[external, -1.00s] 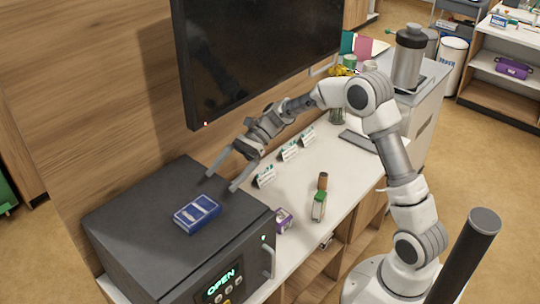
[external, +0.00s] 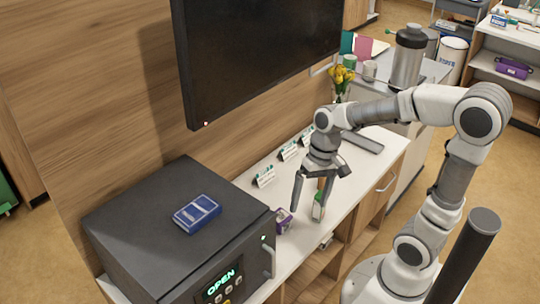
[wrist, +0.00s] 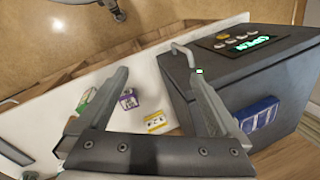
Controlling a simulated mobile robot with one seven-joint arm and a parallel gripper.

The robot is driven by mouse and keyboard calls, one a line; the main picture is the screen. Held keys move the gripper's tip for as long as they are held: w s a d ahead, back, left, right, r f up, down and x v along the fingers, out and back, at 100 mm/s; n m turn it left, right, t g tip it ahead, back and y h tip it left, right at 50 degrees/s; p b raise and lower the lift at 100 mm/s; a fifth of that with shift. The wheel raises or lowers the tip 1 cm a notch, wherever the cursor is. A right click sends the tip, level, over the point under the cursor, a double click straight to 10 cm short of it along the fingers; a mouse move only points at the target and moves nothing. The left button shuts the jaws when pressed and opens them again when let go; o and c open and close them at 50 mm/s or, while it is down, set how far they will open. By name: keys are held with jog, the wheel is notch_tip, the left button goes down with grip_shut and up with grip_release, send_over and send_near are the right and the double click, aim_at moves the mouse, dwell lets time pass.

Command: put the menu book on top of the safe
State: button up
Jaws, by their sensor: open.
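A blue book-like block with white markings (external: 198,213), which looks like the menu book, lies flat on top of the dark grey safe (external: 130,215). It also shows on the safe at the right of the wrist view (wrist: 258,113). The safe stands at the near left end of the white counter, with a green OPEN sign on its front; its door looks closed. My gripper (external: 308,207) is open and empty. It hangs over the counter to the right of the safe, apart from the book, with its fingers pointing down.
A purple box (external: 284,220) and a green-and-white carton (external: 319,206) stand on the counter near my gripper. Small white cards (external: 265,177) line the wall side. A dark screen (external: 255,60) hangs above. A yellow-and-white box (wrist: 156,121) shows in the wrist view.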

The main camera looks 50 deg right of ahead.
jog(key=s+d+r+n+t+h, duration=0.2)
jog(key=s+d+r+n+t, duration=0.2)
jog(key=s+r+t, duration=0.1)
jog(key=shift+s+d+r+n+h, duration=0.35)
jog(key=shift+s+r, duration=0.2)
jog(key=shift+r, duration=0.5)
